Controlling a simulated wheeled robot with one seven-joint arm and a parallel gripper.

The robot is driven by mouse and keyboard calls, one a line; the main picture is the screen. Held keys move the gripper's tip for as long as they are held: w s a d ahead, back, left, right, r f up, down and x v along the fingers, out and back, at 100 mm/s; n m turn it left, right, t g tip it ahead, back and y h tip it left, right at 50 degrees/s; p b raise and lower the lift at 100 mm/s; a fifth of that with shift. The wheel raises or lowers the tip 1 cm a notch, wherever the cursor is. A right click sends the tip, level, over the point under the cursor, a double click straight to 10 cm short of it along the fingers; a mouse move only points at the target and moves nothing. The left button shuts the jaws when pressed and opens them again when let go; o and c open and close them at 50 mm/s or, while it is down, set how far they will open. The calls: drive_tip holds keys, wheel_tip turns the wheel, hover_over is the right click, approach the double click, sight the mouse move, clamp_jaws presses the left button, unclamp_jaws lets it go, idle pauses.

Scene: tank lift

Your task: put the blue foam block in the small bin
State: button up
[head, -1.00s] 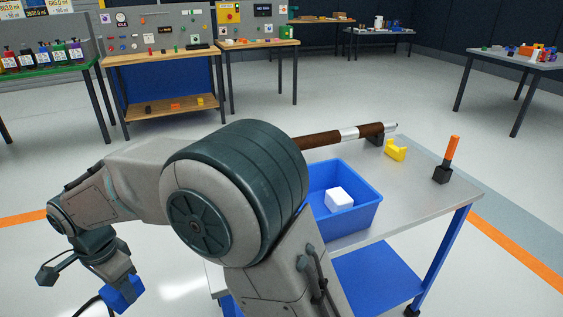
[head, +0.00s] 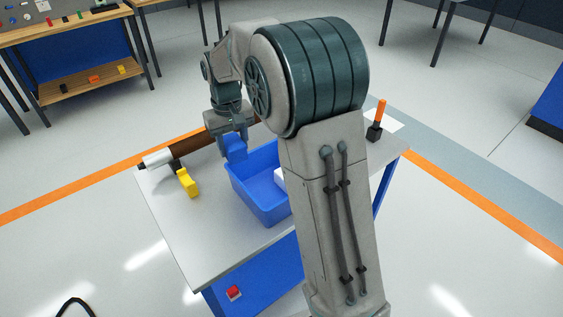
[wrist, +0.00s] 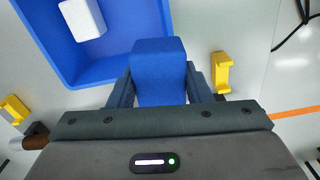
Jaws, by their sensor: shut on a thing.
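My gripper (head: 231,132) is shut on the blue foam block (head: 236,149), which hangs below its fingers at the far-left corner of the blue bin (head: 258,203). In the wrist view the block (wrist: 158,68) sits between both fingers, and its left side overlaps the edge of the bin (wrist: 118,72). The block looks above the rim, but I cannot tell by how much. A white block (wrist: 83,18) lies inside the bin. In the head view my arm hides the bin's right side and most of the white block.
The bin stands on a grey-topped cart (head: 215,235). A brown and silver rod (head: 190,146) lies along the cart's far side, near a yellow piece (head: 188,183). An orange-handled tool (head: 379,115) stands at the right. The cart's near-left top is clear.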

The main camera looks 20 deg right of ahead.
drive_tip(key=n, duration=0.1)
approach(262, 198)
drive_tip(key=shift+f+b, duration=0.4)
drive_tip(key=shift+f, duration=2.3)
drive_tip(key=shift+f, duration=0.15)
drive_tip(key=o, duration=0.7)
